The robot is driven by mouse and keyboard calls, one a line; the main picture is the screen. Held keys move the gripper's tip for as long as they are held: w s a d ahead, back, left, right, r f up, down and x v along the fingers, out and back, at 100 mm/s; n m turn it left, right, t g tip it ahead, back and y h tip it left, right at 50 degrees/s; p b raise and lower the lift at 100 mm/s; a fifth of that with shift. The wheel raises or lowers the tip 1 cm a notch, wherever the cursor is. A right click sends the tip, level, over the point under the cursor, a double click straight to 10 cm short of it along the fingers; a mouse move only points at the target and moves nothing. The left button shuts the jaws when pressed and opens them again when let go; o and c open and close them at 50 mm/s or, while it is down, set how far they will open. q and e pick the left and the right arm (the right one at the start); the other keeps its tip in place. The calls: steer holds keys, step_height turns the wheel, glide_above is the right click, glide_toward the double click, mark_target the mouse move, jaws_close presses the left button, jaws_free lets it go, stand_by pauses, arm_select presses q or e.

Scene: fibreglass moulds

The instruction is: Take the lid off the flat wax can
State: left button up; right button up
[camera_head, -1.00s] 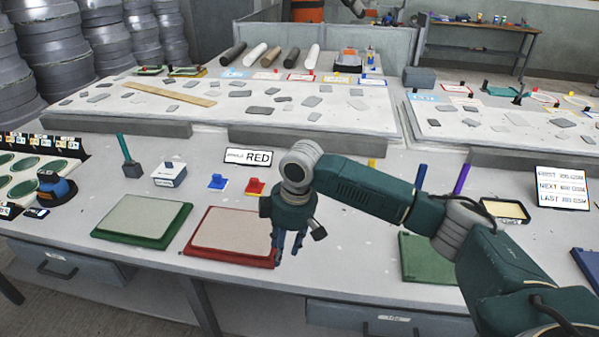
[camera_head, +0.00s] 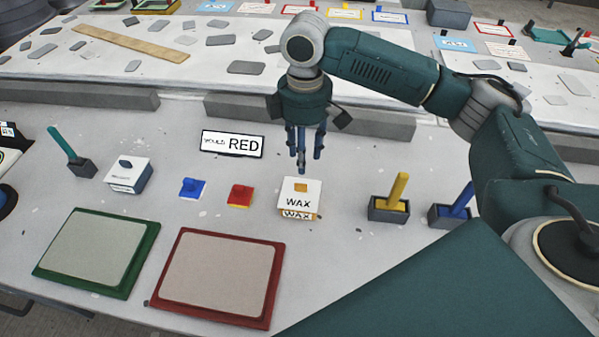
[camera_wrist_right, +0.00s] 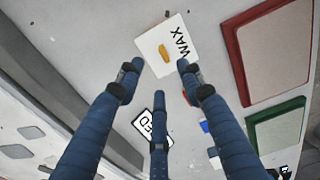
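The flat wax can (camera_head: 297,203) is a low square white box with "WAX" on its top and front. A small orange knob (camera_head: 301,187) stands on its lid, which is on the can. The right wrist view shows the can's white top (camera_wrist_right: 170,38) and orange knob (camera_wrist_right: 164,53) beyond the fingertips. My right gripper (camera_head: 303,167) points down just behind and above the can, apart from it. Its three fingers (camera_wrist_right: 158,76) are spread with nothing between them. My left gripper is not in view.
A red block (camera_head: 240,196) and a blue block (camera_head: 192,188) sit left of the can. Yellow-handled (camera_head: 390,207) and blue-handled (camera_head: 455,210) tools stand in holders at right. A red-framed mould (camera_head: 215,277) lies in front. A RED sign (camera_head: 232,144) stands behind.

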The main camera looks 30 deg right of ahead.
mark_target(301, 181)
steer(key=f, duration=0.4)
steer(key=shift+s+f+p, duration=0.25)
steer(key=shift+p, duration=0.1)
steer(key=f, duration=0.1)
steer(key=f+p, duration=0.1)
steer(key=f, duration=0.3)
steer(key=shift+w+a, duration=0.3)
steer(key=shift+w, duration=0.05)
steer(key=shift+f+p, duration=0.3)
steer(key=shift+f, duration=0.15)
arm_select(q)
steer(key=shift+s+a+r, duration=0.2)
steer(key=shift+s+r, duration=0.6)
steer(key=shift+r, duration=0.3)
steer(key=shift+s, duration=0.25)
arm_select(e)
jaws_close()
